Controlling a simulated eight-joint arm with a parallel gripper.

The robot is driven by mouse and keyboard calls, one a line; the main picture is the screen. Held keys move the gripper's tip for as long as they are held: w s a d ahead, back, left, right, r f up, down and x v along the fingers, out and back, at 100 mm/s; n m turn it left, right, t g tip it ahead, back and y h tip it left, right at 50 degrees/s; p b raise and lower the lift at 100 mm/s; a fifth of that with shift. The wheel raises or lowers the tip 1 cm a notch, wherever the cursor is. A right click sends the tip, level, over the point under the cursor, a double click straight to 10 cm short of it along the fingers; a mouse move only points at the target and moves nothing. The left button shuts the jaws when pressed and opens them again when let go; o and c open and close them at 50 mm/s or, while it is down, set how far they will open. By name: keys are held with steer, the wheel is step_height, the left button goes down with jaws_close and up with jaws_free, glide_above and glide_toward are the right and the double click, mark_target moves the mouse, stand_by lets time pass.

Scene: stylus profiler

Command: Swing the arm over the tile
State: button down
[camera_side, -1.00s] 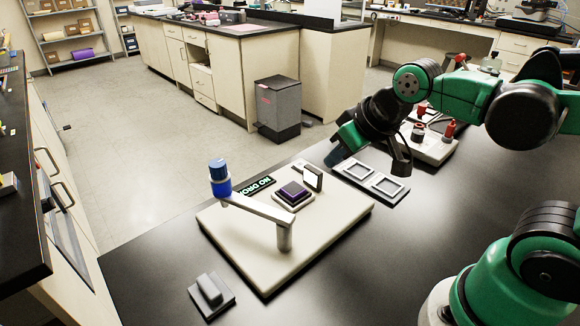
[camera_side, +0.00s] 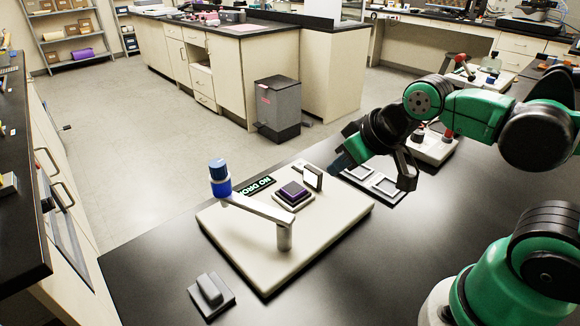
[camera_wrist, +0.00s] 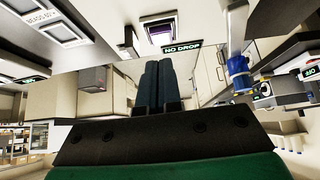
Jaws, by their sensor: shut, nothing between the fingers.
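The profiler has a pale base plate (camera_side: 240,246) on the black bench. Its swing arm (camera_side: 258,209) runs from a post (camera_side: 285,236) at the front right to a blue knob (camera_side: 219,180) at the back left. The purple tile (camera_side: 294,191) sits on a small dark-edged stage behind the arm; the arm is beside it, not over it. In the wrist view the tile (camera_wrist: 161,36) is at the top and the blue knob (camera_wrist: 239,74) at the right. My gripper (camera_side: 343,163) is right of the tile, apart from it and from the arm. Its fingers (camera_wrist: 158,80) are together and empty.
A small upright plate (camera_side: 313,178) stands just behind the tile. A "NO DROP" sign (camera_side: 256,187) lies left of it. A two-window tray (camera_side: 384,187) is under and right of my gripper. A grey block (camera_side: 210,289) sits at the front left.

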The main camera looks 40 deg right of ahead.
mark_target(218, 163)
steer(key=c, duration=0.9)
jaws_free()
steer(key=shift+w+a+r, duration=0.1)
steer(key=shift+w+r, duration=0.05)
steer(key=shift+r, duration=0.05)
steer(key=o, duration=0.5)
steer(key=shift+w+a+r+g, duration=0.3)
steer(key=shift+w+r, duration=0.15)
steer(key=shift+w, duration=0.05)
steer(key=shift+w+a+r+g, duration=0.3)
steer(key=shift+w+r, duration=0.15)
steer(key=shift+w, duration=0.05)
steer(key=w+a+g, duration=0.2)
steer(key=w+a, duration=0.1)
steer(key=w+a+g, duration=0.1)
steer(key=w+a, duration=0.3)
steer(key=w+a+n+g, duration=0.1)
steer(key=w+a+g, duration=0.1)
steer(key=w+a, duration=0.1)
steer(key=shift+w+a+r+g, duration=0.15)
steer(key=shift+w+a+g, duration=0.2)
steer(key=shift+w, duration=0.2)
steer(key=shift+w+a+f, duration=0.2)
steer(key=shift+a+f, duration=0.2)
steer(key=shift+a, duration=0.05)
steer(key=shift+f, duration=2.75)
jaws_close()
